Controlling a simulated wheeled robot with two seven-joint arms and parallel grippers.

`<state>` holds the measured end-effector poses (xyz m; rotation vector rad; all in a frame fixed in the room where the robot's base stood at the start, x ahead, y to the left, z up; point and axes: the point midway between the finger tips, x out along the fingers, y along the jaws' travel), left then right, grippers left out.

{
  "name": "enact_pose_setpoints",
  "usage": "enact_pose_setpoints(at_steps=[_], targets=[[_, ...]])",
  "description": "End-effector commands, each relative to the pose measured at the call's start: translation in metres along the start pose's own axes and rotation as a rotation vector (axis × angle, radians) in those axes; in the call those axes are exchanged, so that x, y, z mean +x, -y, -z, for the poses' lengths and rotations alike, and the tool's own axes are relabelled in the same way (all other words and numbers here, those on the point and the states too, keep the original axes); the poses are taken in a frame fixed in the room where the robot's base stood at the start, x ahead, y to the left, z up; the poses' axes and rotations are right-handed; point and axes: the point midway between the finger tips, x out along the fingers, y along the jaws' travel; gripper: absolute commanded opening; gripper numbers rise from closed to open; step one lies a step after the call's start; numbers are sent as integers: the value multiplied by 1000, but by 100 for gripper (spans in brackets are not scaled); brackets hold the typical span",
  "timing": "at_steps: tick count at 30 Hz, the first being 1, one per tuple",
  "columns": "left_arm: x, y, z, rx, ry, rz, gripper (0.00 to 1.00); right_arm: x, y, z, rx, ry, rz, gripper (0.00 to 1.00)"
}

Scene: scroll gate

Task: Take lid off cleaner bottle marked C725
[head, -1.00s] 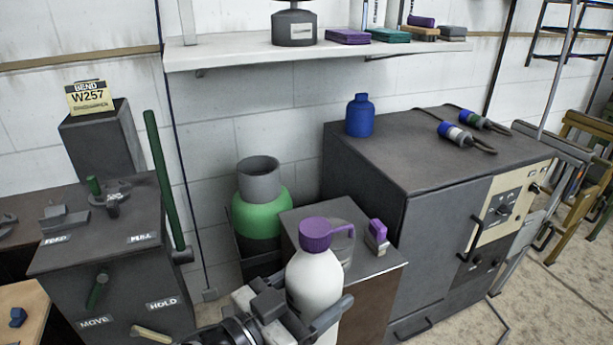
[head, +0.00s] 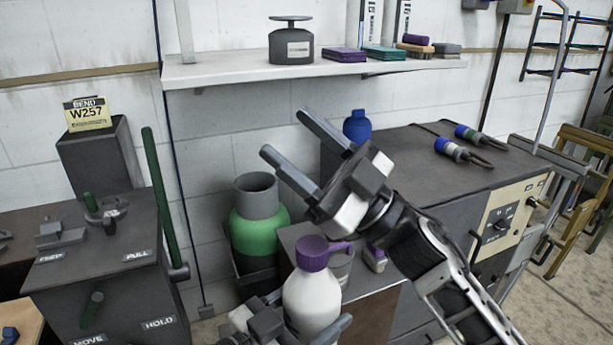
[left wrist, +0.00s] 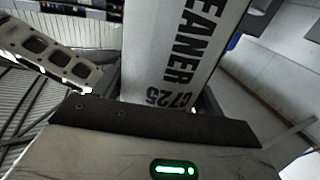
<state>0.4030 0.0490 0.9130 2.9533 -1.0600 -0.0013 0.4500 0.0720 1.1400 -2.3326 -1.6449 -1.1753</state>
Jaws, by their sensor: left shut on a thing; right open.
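The white cleaner bottle (head: 311,297) stands upright with a purple lid (head: 312,254) on top. In the left wrist view, its label (left wrist: 179,75) is partly cut off and shows "EANER" and what looks like C725. My left gripper (head: 300,320) is shut on the bottle's body, low in the head view. My right gripper (head: 286,132) is open and empty. It is in the air above and behind the lid in the picture, its fingers pointing up and left, apart from the lid.
A green container with a grey collar (head: 262,229) stands left of the bottle. A dark cabinet (head: 420,150) carries a blue bottle (head: 357,127). A shelf (head: 230,72) runs above.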

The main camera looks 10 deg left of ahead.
Motion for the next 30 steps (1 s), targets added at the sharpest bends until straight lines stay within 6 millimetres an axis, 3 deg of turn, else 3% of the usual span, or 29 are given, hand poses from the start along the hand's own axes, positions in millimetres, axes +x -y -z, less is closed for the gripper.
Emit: enact_pose_setpoints(at_steps=[1,3,6,10,14,17,21,27,30], targets=[[0,0,1,0,-2,0,7,19,15,11,-11,-29,114,55],[0,0,1,0,-2,0,7,38,42,23,-20,-52,293,55],[0,0,1,0,-2,0,7,55,83,32,-34,-37,579,55],[0,0,1,0,-2,0,7,55,126,30,-61,80,941,55],[0,0,1,0,-2,0,7,37,145,17,-107,313,1264,55],[0,0,1,0,-2,0,7,18,140,6,-158,566,1462,55],[0,0,1,0,-2,0,7,-7,107,0,-238,972,1616,55],[0,0,1,0,-2,0,7,-25,57,13,-329,1426,1631,55],[0,0,1,0,-2,0,7,-28,45,18,-349,1531,1616,55]])
